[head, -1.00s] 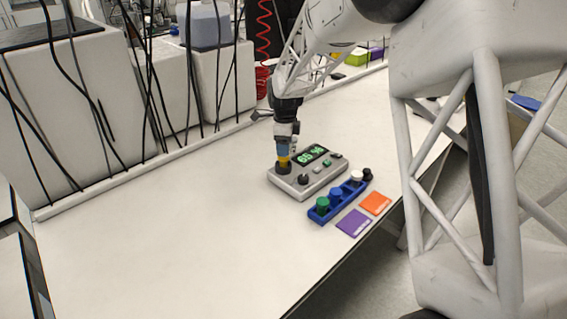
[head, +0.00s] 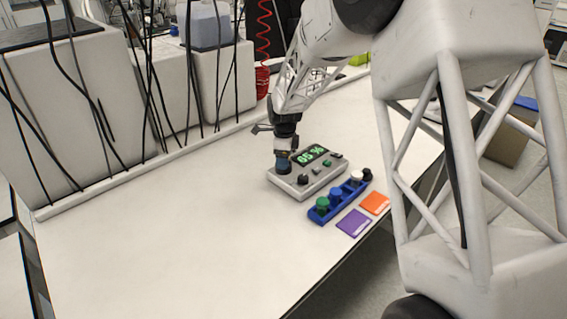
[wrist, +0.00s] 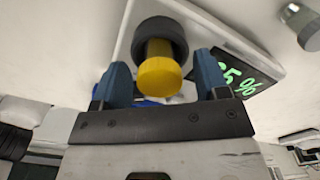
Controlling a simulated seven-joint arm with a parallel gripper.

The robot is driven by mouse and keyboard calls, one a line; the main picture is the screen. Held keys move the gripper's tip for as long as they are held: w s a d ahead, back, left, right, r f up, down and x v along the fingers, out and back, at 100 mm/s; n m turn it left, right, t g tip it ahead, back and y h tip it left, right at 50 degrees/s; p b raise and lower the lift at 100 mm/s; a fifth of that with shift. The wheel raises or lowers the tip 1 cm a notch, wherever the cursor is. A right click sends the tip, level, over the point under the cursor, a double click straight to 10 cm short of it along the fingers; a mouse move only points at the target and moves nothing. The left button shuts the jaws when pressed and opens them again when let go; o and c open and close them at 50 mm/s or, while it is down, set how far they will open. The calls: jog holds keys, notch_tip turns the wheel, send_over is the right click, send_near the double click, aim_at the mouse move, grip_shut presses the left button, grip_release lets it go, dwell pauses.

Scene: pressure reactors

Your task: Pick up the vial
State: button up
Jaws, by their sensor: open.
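The vial (wrist: 160,75) has a yellow cap and stands in a dark round socket (wrist: 160,32) on a grey device. My gripper (wrist: 165,82) is open, with its blue fingers on either side of the yellow cap. A gap shows between each finger and the cap. In the head view my gripper (head: 283,165) is over the left end of the device (head: 300,186) and hides the vial.
The device has a green digital display (head: 312,155) and knobs. In front of it is a blue rack (head: 325,216) holding several capped vials. A purple card (head: 354,223) and an orange card (head: 374,203) lie near the table edge. The table (head: 170,235) is clear to the left.

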jog(key=shift+c, duration=0.2)
jog(key=c, duration=1)
jog(key=shift+r, duration=0.1)
jog(key=shift+r, duration=0.8)
notch_tip(320, 180, up, 2)
jog(key=shift+r, duration=0.1)
jog(key=s+d, duration=0.1)
jog(key=s, duration=0.4)
jog(key=s+d, duration=0.1)
jog(key=s, duration=0.4)
jog(key=s+d+r, duration=0.1)
jog(key=s+d, duration=0.1)
jog(key=s, duration=0.3)
jog(key=shift+s, duration=0.25)
